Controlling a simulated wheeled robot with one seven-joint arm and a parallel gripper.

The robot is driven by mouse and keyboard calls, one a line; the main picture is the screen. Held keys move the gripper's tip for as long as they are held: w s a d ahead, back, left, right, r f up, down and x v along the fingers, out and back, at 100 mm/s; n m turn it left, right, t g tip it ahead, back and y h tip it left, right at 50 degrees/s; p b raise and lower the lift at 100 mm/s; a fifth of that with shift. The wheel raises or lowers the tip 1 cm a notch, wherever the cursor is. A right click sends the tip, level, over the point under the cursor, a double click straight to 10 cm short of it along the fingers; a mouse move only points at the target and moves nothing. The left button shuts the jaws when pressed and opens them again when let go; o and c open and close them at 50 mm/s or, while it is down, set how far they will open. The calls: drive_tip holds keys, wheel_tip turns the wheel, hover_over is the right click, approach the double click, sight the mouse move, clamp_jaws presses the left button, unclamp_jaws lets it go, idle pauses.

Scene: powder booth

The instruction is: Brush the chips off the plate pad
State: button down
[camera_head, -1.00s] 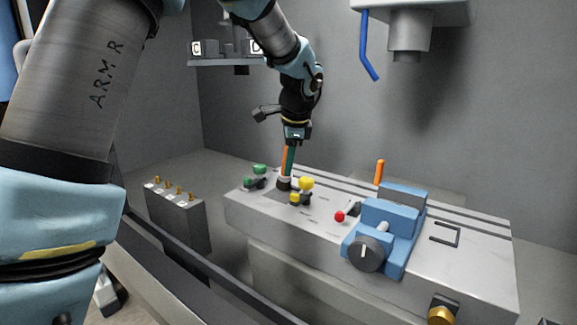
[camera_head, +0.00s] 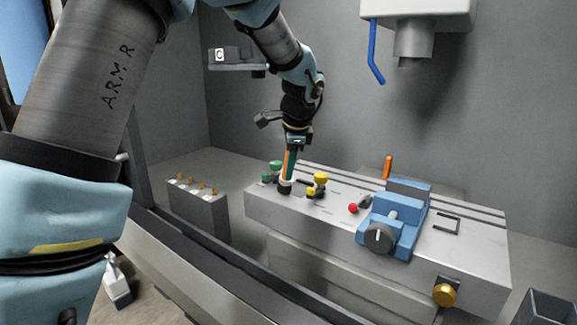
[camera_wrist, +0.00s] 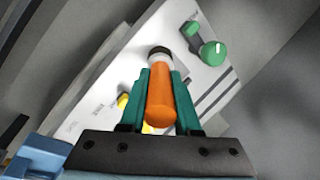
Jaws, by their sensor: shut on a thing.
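My gripper (camera_head: 289,168) is shut on a brush with an orange handle (camera_wrist: 160,98); the green fingers flank the handle in the wrist view. The brush points down. Its dark head with a pale collar (camera_head: 285,186) is at the left end of the grey table (camera_head: 378,228), between the green knobs (camera_head: 275,167) and the yellow knobs (camera_head: 319,180). I cannot tell whether the bristles touch the surface. The plate pad is not clearly made out near the brush head, and no chips can be told apart at this size.
A grey block with brass pins (camera_head: 198,208) stands at left. A spindle housing (camera_head: 415,35) with a blue hose hangs above. A shelf (camera_head: 238,67) is on the wall.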

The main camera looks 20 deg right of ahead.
wheel_tip(320, 180, up, 8)
drive_tip(key=p, duration=0.5)
drive_tip(key=shift+d+f, duration=0.1)
drive_tip(key=shift+f, duration=0.1)
drive_tip(key=shift+d, duration=0.1)
